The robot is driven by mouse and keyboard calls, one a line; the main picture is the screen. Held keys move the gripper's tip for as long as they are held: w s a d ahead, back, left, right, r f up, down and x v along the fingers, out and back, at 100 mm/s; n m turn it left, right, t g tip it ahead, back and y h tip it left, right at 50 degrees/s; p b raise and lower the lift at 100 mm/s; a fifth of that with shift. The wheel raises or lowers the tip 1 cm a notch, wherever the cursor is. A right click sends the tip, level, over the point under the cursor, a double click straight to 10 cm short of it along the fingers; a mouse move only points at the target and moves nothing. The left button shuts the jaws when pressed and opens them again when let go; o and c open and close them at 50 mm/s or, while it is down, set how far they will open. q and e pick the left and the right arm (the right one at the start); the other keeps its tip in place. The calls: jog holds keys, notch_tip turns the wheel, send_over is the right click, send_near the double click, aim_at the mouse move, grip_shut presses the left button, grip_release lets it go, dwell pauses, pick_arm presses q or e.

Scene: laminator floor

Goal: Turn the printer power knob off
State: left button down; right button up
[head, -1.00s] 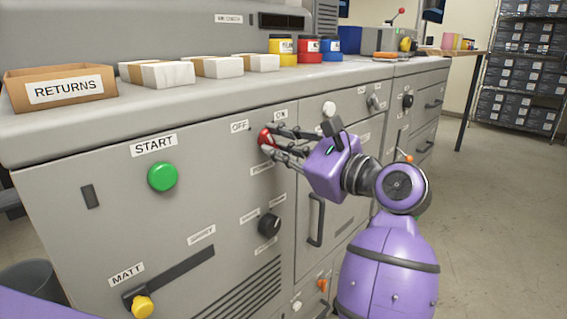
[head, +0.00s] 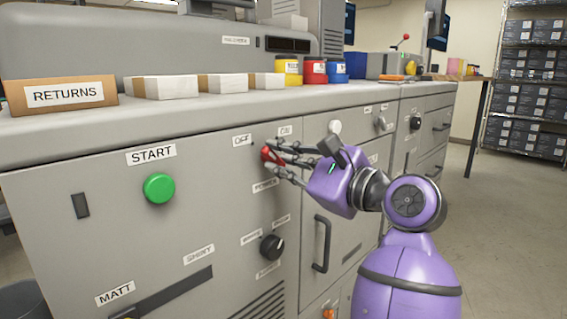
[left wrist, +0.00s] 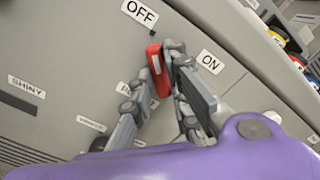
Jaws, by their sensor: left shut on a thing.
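The red power knob (head: 268,155) is on the grey machine front, below and between the OFF label (head: 242,140) and the ON label (head: 284,131). My left gripper (head: 275,158) is shut on it, its fingers on both sides of the knob. In the left wrist view, the red knob (left wrist: 155,62) shows between the dark fingers. Its pale-marked upper end points up towards a small dark mark just below the OFF label (left wrist: 140,13); the ON label (left wrist: 210,62) is to its right. The fingers hide part of the knob. My right gripper is not in view.
A green START button (head: 159,188) is left of the knob and a black selector knob (head: 271,247) is below it. A door handle (head: 321,244) is at lower right. A RETURNS box (head: 60,110), white stacks and coloured tubs stand on the top.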

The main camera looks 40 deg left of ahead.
pick_arm(q)
jog(key=c, duration=1.7)
grip_release()
jog(key=shift+d, duration=0.1)
jog(key=d, duration=0.8)
jog(key=s+d, duration=0.1)
jog(key=d, duration=0.2)
jog(key=shift+d, duration=0.4)
